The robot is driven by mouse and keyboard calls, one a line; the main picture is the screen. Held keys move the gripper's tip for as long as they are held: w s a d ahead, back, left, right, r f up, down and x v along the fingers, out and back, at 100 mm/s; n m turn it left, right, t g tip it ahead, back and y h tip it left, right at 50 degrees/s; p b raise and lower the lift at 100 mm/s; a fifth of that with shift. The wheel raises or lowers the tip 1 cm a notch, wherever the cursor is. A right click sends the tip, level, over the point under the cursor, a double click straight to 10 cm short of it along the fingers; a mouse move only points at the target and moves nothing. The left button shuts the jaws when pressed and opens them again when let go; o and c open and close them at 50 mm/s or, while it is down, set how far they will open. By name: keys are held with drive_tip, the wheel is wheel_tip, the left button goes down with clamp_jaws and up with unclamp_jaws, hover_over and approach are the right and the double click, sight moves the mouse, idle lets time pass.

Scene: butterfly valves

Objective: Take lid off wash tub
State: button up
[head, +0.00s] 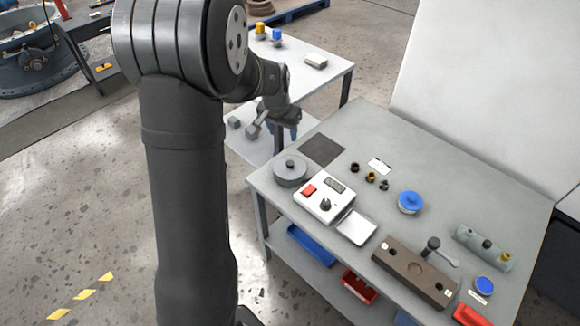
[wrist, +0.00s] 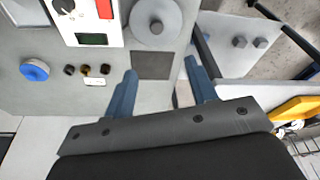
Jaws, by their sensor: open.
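The wash tub appears to be the round grey tub (head: 290,176) at the near left of the grey bench, beside the white box. Its flat grey lid (head: 291,165) is on top, with a small dark knob (head: 290,163) in the middle. In the wrist view the lid (wrist: 142,30) and knob (wrist: 156,27) show at the top, beyond the fingertips. My gripper (head: 281,133) hangs above and behind the tub, near the bench's left corner. In the wrist view its two blue fingers (wrist: 161,72) are apart with nothing between them, and they do not touch the tub.
A blue-topped round container (head: 410,202), small fittings (head: 370,177) and a brown block (head: 414,272) are farther right. A white table (head: 330,75) stands behind.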

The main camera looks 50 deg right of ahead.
hover_over(290, 162)
drive_tip(key=a, duration=0.2)
drive_tip(key=shift+n, duration=0.3)
drive_tip(key=x, duration=0.3)
drive_tip(key=a+x, duration=0.1)
drive_tip(key=x, duration=0.3)
drive_tip(key=s+a+x, duration=0.1)
drive_tip(key=x, duration=0.3)
drive_tip(key=shift+s+a+f, duration=0.1)
drive_tip(key=shift+a+f, duration=0.05)
drive_tip(key=shift+f, duration=0.25)
drive_tip(key=shift+s+x, duration=0.15)
drive_tip(key=shift+x, duration=1.2)
drive_tip(key=shift+s+x, duration=0.15)
drive_tip(key=shift+x, duration=1.15)
drive_tip(key=c, duration=1.1)
